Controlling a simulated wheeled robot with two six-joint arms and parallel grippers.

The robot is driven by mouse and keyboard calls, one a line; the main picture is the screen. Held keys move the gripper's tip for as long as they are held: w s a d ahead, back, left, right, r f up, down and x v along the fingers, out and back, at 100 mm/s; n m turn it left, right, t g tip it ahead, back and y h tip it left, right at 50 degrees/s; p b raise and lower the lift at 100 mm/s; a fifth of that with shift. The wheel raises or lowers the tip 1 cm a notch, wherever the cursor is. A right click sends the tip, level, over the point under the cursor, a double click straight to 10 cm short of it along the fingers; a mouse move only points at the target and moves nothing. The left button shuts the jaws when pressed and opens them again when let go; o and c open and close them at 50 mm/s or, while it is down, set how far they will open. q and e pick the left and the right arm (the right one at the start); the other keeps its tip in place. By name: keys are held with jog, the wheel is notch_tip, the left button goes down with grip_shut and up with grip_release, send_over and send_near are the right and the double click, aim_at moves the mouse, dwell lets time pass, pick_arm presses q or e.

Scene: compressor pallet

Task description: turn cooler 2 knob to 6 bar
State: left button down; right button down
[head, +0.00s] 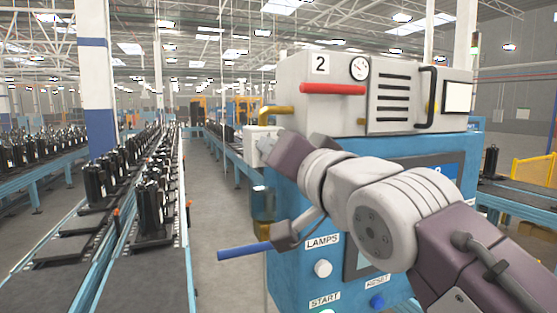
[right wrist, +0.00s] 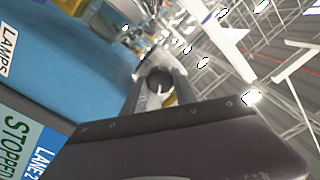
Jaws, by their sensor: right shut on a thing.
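The cooler box marked 2 (head: 320,64) stands on a blue cabinet, with a round white gauge (head: 359,68) on its front. The gauge's needle is too small to read. My right arm crosses in front of the cabinet from the lower right, and my right gripper (head: 268,150) points left beside the cabinet's left edge. In the right wrist view, the fingers of my right gripper (right wrist: 161,92) are closed around a dark round knob (right wrist: 160,76). The knob's setting cannot be read. My left gripper is not in view.
A red bar handle (head: 333,89) and a black handle (head: 426,97) project from the box. A blue-gripped lever (head: 245,250) sticks out left below my arm. LAMPS, START and RESET buttons are on the cabinet. Conveyors with black units run along the left.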

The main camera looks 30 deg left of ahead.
jog(key=shift+m, duration=0.5)
jog(key=c, duration=1)
grip_release()
jog(key=shift+o, duration=0.2)
jog(key=b+v, duration=0.5)
jog(key=v, duration=0.4)
